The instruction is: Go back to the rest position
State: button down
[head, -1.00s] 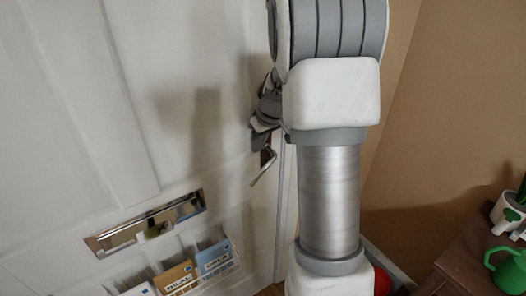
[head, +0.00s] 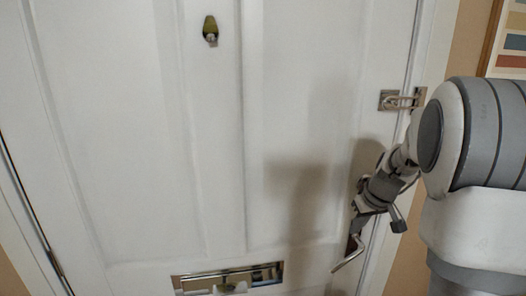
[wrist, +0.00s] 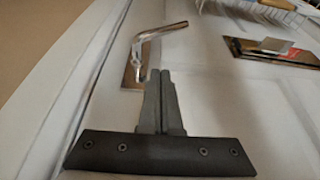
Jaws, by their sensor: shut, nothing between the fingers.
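My gripper (wrist: 159,75) is shut and empty in the wrist view, its two grey fingers pressed together. It points at the white door (wrist: 215,100), beside the metal door handle (wrist: 158,36), with a visible gap to the lever. In the head view my gripper (head: 358,222) is at the door's right side, just above the handle (head: 350,254). My arm reaches in from the right edge, bent. I cannot tell from the head view whether the fingers touch the handle plate.
The door has a letter slot (head: 228,279) low down, a small brass fitting (head: 210,30) high up and a latch (head: 402,100) at its right edge. A striped picture (head: 510,42) hangs at the right. The wrist view also shows the letter slot (wrist: 274,50).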

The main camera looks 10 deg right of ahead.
jog(key=s+a+r, duration=1)
jog(key=s+a, duration=0.1)
jog(key=a, duration=0.1)
jog(key=s+a, duration=0.2)
jog(key=s, duration=0.5)
jog(key=s+a+m+t, duration=0.1)
jog(key=s+a, duration=0.1)
jog(key=s, duration=0.5)
jog(key=shift+s+a+r+h, duration=0.25)
jog(key=shift+a+r+h, duration=0.05)
jog(key=shift+a+r, duration=0.1)
jog(key=shift+d, duration=0.15)
